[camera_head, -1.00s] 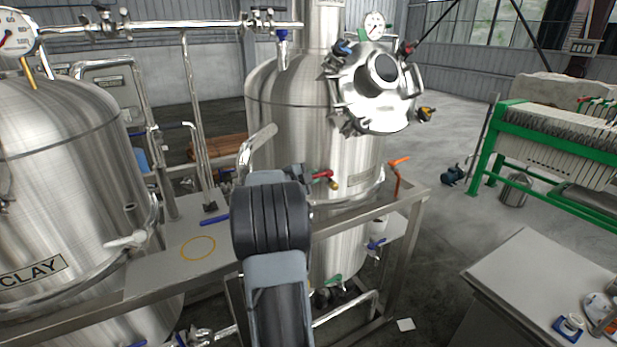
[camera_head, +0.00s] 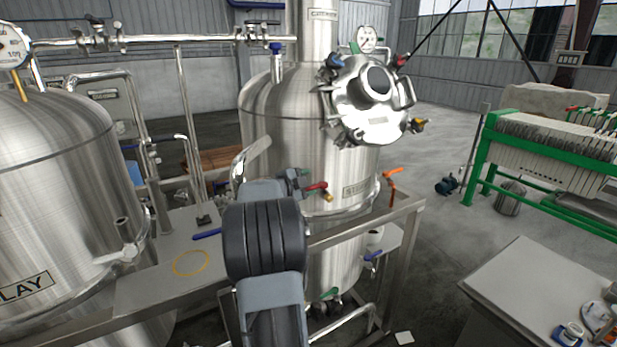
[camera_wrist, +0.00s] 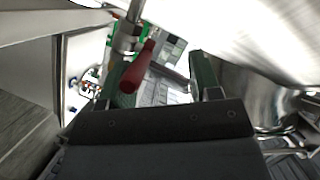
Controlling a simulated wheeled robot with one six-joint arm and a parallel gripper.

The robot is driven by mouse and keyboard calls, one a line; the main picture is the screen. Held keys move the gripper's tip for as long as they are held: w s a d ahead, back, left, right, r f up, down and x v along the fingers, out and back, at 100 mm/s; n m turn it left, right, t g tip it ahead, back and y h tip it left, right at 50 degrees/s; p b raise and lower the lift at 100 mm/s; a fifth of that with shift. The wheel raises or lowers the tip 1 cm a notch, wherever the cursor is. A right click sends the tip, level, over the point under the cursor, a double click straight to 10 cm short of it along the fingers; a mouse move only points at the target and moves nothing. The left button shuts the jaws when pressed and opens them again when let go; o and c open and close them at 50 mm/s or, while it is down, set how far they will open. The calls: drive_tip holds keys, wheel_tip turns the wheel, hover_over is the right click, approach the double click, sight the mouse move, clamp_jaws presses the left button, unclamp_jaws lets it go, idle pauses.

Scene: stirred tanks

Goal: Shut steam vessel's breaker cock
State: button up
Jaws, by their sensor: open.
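The steam vessel (camera_head: 290,150) is the steel tank at centre, its label (camera_head: 356,189) partly legible. A small cock with a red handle (camera_head: 316,186) stands out from its lower front. In the wrist view the red handle (camera_wrist: 137,70) hangs from a metal stem, in line with the gap and nearer the left finger. My gripper (camera_wrist: 160,78) is open, with nothing visibly clamped. In the head view my arm hides most of the gripper. I cannot tell whether the red handle touches a finger, or which handle is the breaker cock.
An orange handle (camera_head: 392,173) is right of the red one. A hatch (camera_head: 372,100) with coloured knobs projects above.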

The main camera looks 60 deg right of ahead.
drive_tip(key=s+a+r+b, duration=0.1)
drive_tip(key=s+a+r, duration=0.6)
drive_tip(key=a+r, duration=0.3)
drive_tip(key=shift+s+a+r, duration=0.25)
drive_tip(key=shift+a+r, duration=0.15)
drive_tip(key=shift+a, duration=0.6)
drive_tip(key=shift+w, duration=0.1)
